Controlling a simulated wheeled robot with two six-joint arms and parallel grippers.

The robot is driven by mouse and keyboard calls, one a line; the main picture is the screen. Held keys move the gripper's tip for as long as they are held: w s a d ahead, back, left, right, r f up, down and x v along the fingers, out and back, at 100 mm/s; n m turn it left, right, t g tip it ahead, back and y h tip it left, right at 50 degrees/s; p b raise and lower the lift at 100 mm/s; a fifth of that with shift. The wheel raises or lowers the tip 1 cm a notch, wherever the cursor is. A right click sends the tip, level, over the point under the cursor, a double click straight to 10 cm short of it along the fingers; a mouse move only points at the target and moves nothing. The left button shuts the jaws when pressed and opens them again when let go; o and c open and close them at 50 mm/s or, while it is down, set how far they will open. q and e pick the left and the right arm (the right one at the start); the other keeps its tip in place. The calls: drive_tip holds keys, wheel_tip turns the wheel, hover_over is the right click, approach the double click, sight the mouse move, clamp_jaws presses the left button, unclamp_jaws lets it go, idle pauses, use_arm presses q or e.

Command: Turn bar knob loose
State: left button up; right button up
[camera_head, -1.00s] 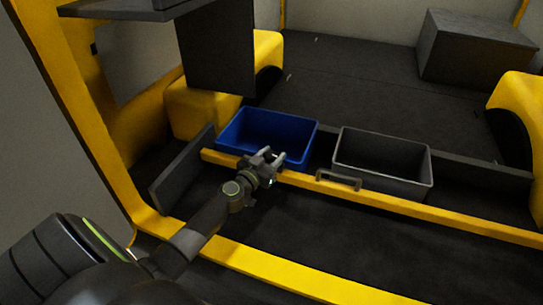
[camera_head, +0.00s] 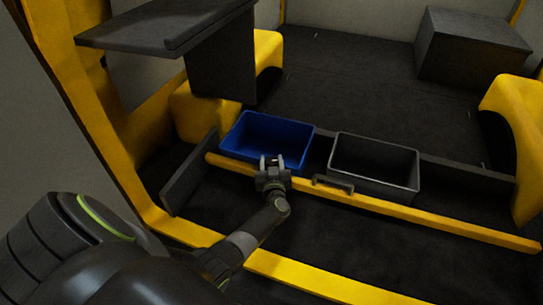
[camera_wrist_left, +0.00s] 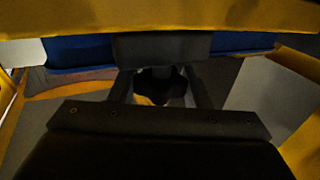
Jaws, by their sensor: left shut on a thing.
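The yellow bar (camera_head: 400,207) runs across the front of the two bins. My left gripper (camera_head: 271,162) is at the bar's left part, in front of the blue bin, with its fingers pointing up and away. In the left wrist view the gripper (camera_wrist_left: 160,90) is shut on a dark rounded knob (camera_wrist_left: 153,82) between its two fingers. The knob sits just below a dark block (camera_wrist_left: 160,47) at the bar. In the head view the knob is hidden by the gripper. My right gripper is not in view.
A blue bin (camera_head: 268,133) and a grey bin (camera_head: 375,165) stand behind the bar. A dark handle (camera_head: 333,183) sits on the bar to the right of my gripper. A dark shelf (camera_head: 165,28) overhangs at upper left, and a dark box (camera_head: 472,48) stands at the back right.

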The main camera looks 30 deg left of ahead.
use_arm(q)
drive_tip(key=shift+n+g+y, duration=0.5)
drive_tip(key=shift+y, duration=0.4)
drive_tip(key=o, duration=0.9)
drive_tip(key=shift+o, duration=0.2)
drive_tip(key=p+v, duration=0.1)
drive_tip(key=v, duration=1.6)
drive_tip(key=shift+s+d+r, duration=0.15)
drive_tip(key=shift+d+r, duration=0.1)
drive_tip(key=shift+r, duration=0.05)
drive_tip(key=shift+a, duration=0.1)
